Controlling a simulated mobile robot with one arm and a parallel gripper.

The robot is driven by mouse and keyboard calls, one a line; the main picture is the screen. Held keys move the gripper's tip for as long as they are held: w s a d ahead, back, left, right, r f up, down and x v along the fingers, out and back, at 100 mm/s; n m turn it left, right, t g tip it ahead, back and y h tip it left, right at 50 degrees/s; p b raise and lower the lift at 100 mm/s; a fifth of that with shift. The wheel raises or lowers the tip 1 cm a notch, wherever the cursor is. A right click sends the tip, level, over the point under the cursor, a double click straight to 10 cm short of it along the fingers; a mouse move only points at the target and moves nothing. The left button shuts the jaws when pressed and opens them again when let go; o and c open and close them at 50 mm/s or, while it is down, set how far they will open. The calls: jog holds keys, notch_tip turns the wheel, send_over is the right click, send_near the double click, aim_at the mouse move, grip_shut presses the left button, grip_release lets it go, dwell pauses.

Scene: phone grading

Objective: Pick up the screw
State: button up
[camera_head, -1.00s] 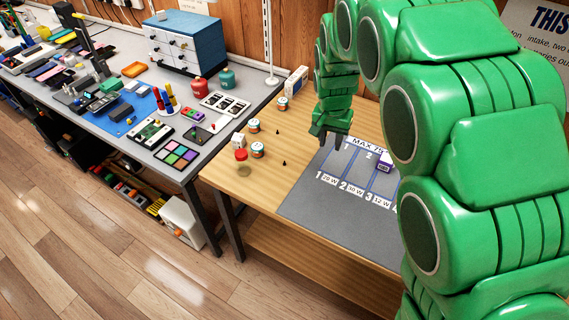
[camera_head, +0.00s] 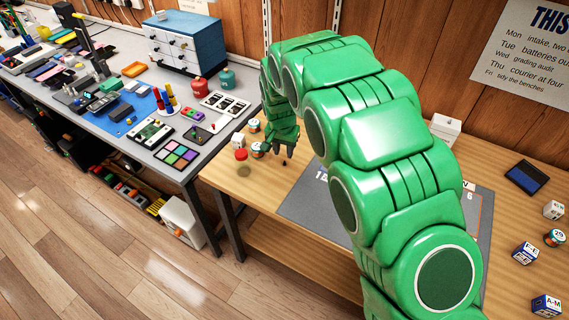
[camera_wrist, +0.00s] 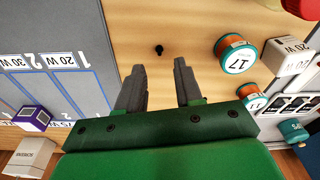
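A small dark screw (camera_head: 284,163) stands on the wooden bench between the jar group and the grey mat. It also shows in the wrist view (camera_wrist: 158,49), just beyond the fingertips and between their lines. My gripper (camera_head: 282,151) hangs fingers down just above and behind the screw in the head view. In the wrist view my gripper (camera_wrist: 159,66) has its two fingers well apart with nothing between them. The screw is apart from both fingers. A second dark screw from the earlier head view is not visible now.
A jar marked 17 (camera_wrist: 236,55), a red-lidded jar (camera_head: 241,156) and a white box (camera_head: 238,140) stand left of my gripper in the head view. The grey marked mat (camera_head: 303,200) lies right of the screw. My arm hides much of the mat.

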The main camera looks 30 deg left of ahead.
aim_at(284, 162)
jog(key=shift+w+f, duration=0.15)
jog(key=shift+f, duration=1.15)
jog(key=shift+w+f, duration=0.1)
jog(key=shift+f, duration=1.15)
grip_shut()
